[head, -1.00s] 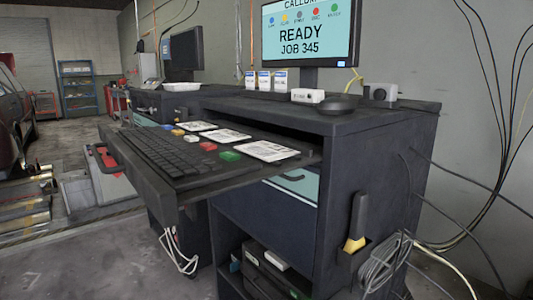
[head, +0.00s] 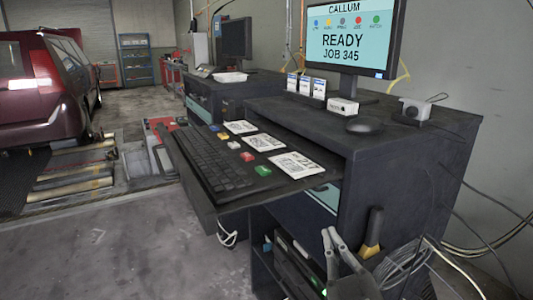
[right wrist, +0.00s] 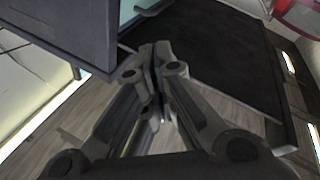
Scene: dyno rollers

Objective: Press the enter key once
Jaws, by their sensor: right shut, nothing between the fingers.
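A black keyboard (head: 215,160) lies on the pulled-out shelf (head: 240,200) of a dark workstation. Its single keys are too small to tell the enter key apart. Blue, yellow, white, red (head: 247,156) and green (head: 263,170) blocks sit in a row along its right side. The monitor (head: 352,45) reads "READY JOB 345". My right gripper (head: 340,240) is at the bottom of the head view, in front of the cabinet and apart from the keyboard. In the right wrist view its fingers (right wrist: 155,50) are together and empty. My left gripper is not in view.
Printed cards (head: 293,165) lie beside the blocks. A mouse (head: 364,126) and small boxes stand on the desk top. A yellow-and-black handled tool (head: 372,235) and cables (head: 405,262) are on the cabinet side. A red car (head: 45,85) stands at left; floor before the desk is clear.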

